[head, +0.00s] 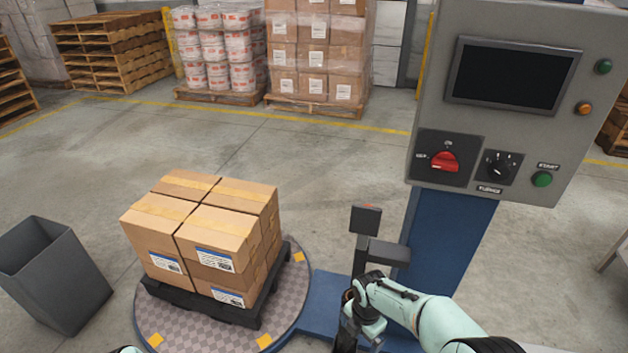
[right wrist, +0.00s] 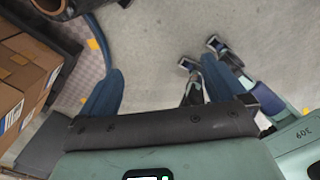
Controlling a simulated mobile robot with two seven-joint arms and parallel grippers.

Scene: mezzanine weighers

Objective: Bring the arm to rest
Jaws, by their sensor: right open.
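My right arm (head: 420,310) comes in from the lower right of the head view, bent, with its wrist low in front of the blue machine base. My right gripper (right wrist: 160,82) shows in the right wrist view with its two dark blue fingers spread wide. In the head view the gripper's fingers are mostly hidden by the wrist and the bottom edge. Only a sliver of my left arm (head: 127,350) shows at the bottom edge of the head view. My left gripper is not seen.
Stacked cartons (head: 205,235) stand on a black pallet (head: 205,308) on a round turntable (head: 155,320). A grey bin (head: 55,275) is at left. A control panel (head: 510,100) on a blue mast (head: 447,240) and a dark post (head: 362,235) stand near my right arm.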

